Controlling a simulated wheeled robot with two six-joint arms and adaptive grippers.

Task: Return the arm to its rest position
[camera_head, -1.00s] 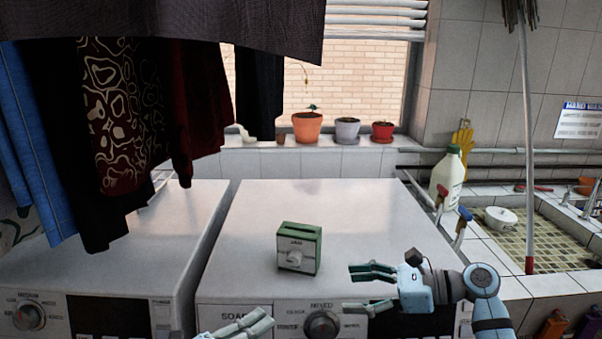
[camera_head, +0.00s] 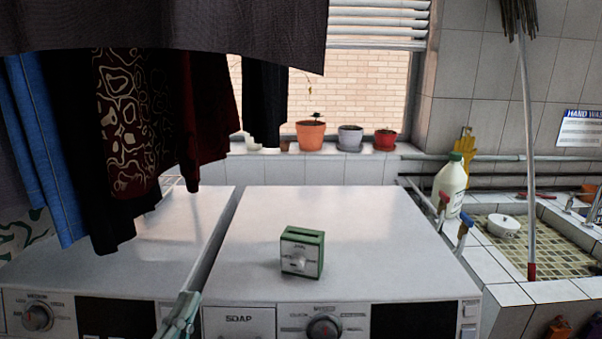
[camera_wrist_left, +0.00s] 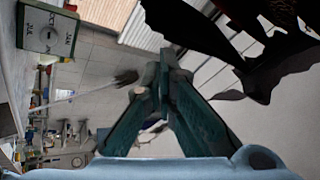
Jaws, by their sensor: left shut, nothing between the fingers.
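My left gripper (camera_head: 186,302) shows at the bottom edge of the head view, low in front of the gap between the two washing machines. Its fingertips are together with nothing between them, and most of its arm is out of the picture. In the left wrist view, its green fingers (camera_wrist_left: 165,62) come together at the tips. My right arm and gripper are not in view.
The right washing machine (camera_head: 370,225) has a mostly bare top. Dark clothes (camera_head: 130,120) hang over the left machine (camera_head: 150,245). A white bottle (camera_head: 450,185) stands beside the tiled sink (camera_head: 505,292) at right. Potted plants (camera_head: 310,135) line the window sill.

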